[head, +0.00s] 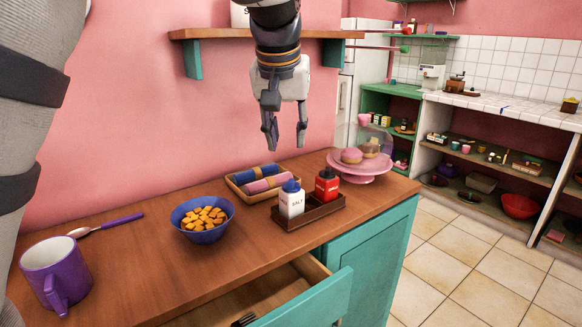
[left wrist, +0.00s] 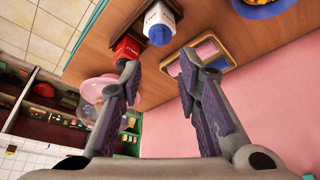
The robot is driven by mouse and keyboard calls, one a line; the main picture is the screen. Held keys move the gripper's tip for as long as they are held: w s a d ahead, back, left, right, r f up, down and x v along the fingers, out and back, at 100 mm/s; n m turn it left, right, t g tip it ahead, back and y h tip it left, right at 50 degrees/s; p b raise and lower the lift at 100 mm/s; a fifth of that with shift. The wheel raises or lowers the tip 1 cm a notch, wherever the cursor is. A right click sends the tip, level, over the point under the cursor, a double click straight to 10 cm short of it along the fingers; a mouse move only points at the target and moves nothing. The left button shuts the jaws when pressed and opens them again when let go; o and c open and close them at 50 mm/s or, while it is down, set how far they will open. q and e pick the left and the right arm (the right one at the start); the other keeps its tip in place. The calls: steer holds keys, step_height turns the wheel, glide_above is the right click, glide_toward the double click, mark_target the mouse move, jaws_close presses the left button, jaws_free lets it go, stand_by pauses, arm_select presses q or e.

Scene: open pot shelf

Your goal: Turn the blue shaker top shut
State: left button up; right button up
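The white salt shaker (head: 291,201) with its blue top (head: 291,185) stands upright in a dark wooden caddy (head: 325,212) on the counter. A red shaker (head: 327,186) with a dark top stands to its right in the same caddy. My left gripper (head: 284,140) points down above the counter, higher than the shakers and apart from them. Its fingers are spread and empty. In the left wrist view the white shaker (left wrist: 160,16) and its blue top (left wrist: 159,35) show near the upper edge, beyond the open fingers. My right gripper does not show.
A tray with rolled cloths (head: 258,181) lies behind the caddy. A pink cake stand (head: 360,170) is to the right, a blue bowl of snacks (head: 202,217) to the left. A purple mug (head: 56,275) and spoon (head: 105,226) are further left. An open drawer (head: 310,300) juts out in front.

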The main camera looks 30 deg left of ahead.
mark_target(291, 181)
arm_select(q)
steer(key=x, duration=1.1)
steer(key=shift+s+d+f, duration=0.15)
steer(key=shift+f, duration=0.05)
steer(key=shift+c, duration=0.2)
jaws_close()
